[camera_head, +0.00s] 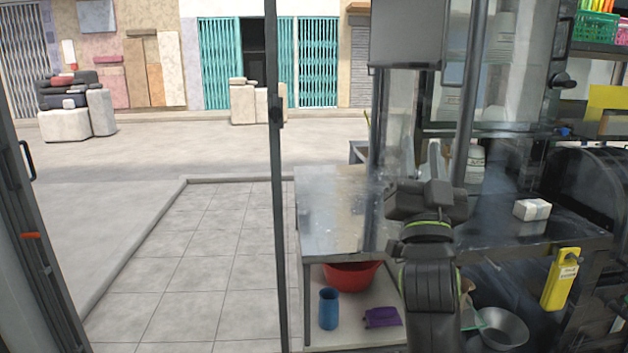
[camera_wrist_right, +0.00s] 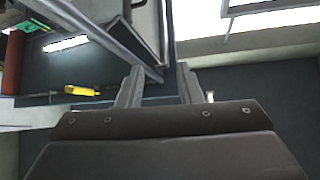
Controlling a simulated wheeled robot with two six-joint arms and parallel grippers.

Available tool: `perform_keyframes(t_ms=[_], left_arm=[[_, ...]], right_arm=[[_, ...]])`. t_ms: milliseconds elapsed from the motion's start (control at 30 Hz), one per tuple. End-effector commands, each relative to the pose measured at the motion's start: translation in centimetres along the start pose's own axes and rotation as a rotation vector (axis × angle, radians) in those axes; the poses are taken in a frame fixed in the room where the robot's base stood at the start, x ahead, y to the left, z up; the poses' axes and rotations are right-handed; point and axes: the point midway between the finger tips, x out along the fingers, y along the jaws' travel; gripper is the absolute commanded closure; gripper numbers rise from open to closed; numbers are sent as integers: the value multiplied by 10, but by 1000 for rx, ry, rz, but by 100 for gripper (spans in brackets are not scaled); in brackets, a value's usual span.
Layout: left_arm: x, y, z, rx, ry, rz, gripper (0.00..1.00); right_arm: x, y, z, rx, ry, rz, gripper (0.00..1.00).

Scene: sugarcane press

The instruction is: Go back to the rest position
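My right arm rises from the bottom right of the head view, in front of the metal counter (camera_head: 340,215). My right gripper (camera_head: 434,162) points away from me above the counter, and its pale fingers are partly hidden by its dark wrist. In the right wrist view my right gripper (camera_wrist_right: 160,76) shows two grey fingers standing apart, with nothing held between them. My left arm and gripper are not in view.
A white packet (camera_head: 532,209) lies on the dark counter at right. A yellow box (camera_head: 560,279) is at the front right. Below the counter are a red basin (camera_head: 350,274), a blue cup (camera_head: 328,309) and a purple item (camera_head: 383,317). Tiled floor (camera_head: 190,270) at left is clear.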

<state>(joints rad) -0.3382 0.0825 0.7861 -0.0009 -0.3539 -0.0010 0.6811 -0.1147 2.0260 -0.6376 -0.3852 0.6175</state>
Motion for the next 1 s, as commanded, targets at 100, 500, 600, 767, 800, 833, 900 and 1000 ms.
perform_keyframes(t_ms=[100, 500, 600, 767, 800, 833, 900, 1000], left_arm=[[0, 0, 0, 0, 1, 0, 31], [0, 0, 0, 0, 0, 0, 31], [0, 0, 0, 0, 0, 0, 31], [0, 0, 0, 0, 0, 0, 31], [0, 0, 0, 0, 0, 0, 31], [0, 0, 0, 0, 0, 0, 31], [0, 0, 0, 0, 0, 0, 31], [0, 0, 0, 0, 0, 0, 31]], right_arm=[[-10, 13, 14, -14, -49, 25, 67], [-72, 73, 77, -86, -308, 141, 67], [-100, 94, 97, -115, -409, 178, 67], [-174, 137, 136, -178, -652, 251, 67], [-198, 148, 144, -197, -727, 269, 67], [-217, 157, 150, -211, -784, 281, 67], [-261, 174, 160, -242, -917, 305, 67], [-327, 193, 166, -282, -1109, 327, 67]])
